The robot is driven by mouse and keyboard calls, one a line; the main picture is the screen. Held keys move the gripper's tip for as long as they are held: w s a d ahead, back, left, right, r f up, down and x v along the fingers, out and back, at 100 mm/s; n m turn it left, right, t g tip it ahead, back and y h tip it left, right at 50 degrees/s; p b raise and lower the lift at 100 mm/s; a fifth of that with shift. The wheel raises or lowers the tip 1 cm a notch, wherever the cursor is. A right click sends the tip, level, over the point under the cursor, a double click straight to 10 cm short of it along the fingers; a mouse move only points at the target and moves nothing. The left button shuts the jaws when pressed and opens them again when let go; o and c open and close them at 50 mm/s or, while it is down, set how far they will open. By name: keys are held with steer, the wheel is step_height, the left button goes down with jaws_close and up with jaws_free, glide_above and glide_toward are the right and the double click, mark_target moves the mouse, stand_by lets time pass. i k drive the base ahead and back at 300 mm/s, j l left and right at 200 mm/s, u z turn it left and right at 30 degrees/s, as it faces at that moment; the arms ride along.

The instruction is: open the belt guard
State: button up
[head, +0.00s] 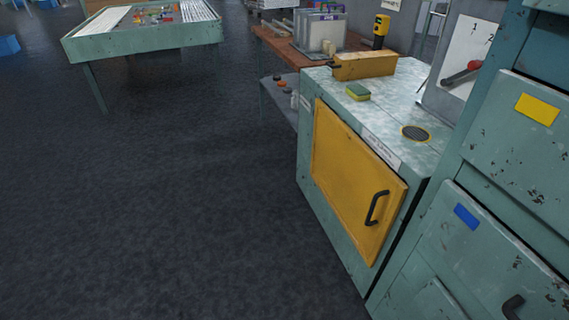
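A yellow panel door (349,175), which looks like the belt guard, sits on the front of a green machine cabinet (318,187) right of the middle. It looks closed and flush in its frame. A black bow handle (376,208) is fixed near its right edge. A small white label (381,149) is on the cabinet's edge above the door; its text is too small to read. My gripper is not in view, and nothing covers the door.
On the cabinet top are a yellow box (364,66), a green-and-yellow sponge (358,92) and a round dark grate (415,133). Green drawers (507,140) stand close on the right. A sorting table (140,38) is at the back left. The dark floor (190,210) before the door is clear.

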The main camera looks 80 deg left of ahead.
mark_target(337, 148)
steer(key=u, duration=1.95)
steer(key=i+j+z, duration=0.25)
steer(key=i, duration=0.2)
steer(key=i+j+z, duration=0.25)
steer(key=i+j, duration=0.2)
